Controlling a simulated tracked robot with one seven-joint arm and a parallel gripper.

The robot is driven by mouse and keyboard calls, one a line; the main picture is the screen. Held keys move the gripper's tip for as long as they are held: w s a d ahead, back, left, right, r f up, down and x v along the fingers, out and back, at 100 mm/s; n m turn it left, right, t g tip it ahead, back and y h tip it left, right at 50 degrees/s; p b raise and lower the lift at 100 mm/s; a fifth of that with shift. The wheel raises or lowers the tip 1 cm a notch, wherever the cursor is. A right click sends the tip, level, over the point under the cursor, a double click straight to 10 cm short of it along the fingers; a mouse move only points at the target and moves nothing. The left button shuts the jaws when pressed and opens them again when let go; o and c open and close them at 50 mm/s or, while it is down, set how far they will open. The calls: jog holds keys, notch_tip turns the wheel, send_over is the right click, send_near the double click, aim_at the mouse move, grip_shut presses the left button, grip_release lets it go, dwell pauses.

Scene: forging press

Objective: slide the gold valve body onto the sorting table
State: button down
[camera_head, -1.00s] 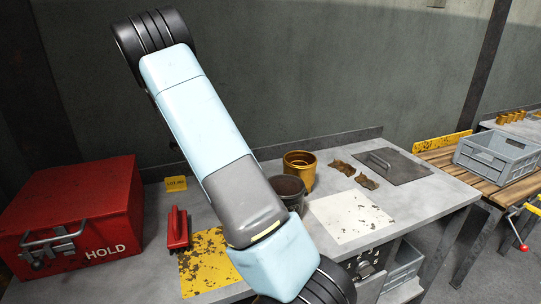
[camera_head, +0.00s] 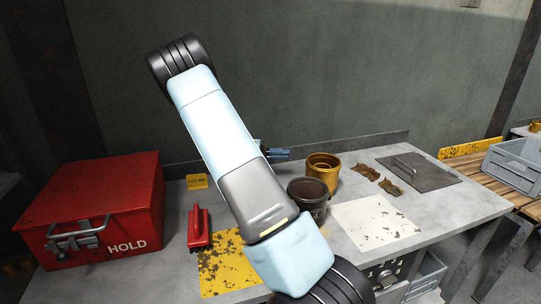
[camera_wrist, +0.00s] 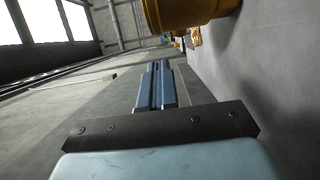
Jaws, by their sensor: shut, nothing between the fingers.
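The gold valve body (camera_head: 322,173) is a short, open-topped cylinder with a rim. It stands upright on the grey table (camera_head: 450,207), behind a dark bucket (camera_head: 308,196). In the wrist view the gold body (camera_wrist: 185,10) is cut off by the top edge. My gripper (camera_head: 286,153) shows partly behind my arm, just left of the gold body and apart from it. In the wrist view my gripper (camera_wrist: 156,68) has its blue fingers together, with nothing between them. The pictures do not label which surface is the sorting table.
A red HOLD box (camera_head: 90,205), a red-handled tool (camera_head: 199,228) and a yellow patch (camera_head: 222,262) are at left. A white patch (camera_head: 375,222) lies bare in front. Brown scraps (camera_head: 378,178) and a handled plate (camera_head: 420,172) lie right. A grey crate (camera_head: 518,163) stands on slats (camera_head: 480,164).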

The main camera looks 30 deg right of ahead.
aim_at(307, 165)
jog(key=s+d, duration=0.3)
jog(key=s, duration=0.2)
jog(key=shift+s, duration=0.2)
jog(key=s, duration=0.2)
jog(key=s+d, duration=0.1)
jog(key=s, duration=0.4)
jog(key=shift+d, duration=0.25)
jog(key=shift+w, duration=0.1)
jog(key=shift+w+a, duration=0.1)
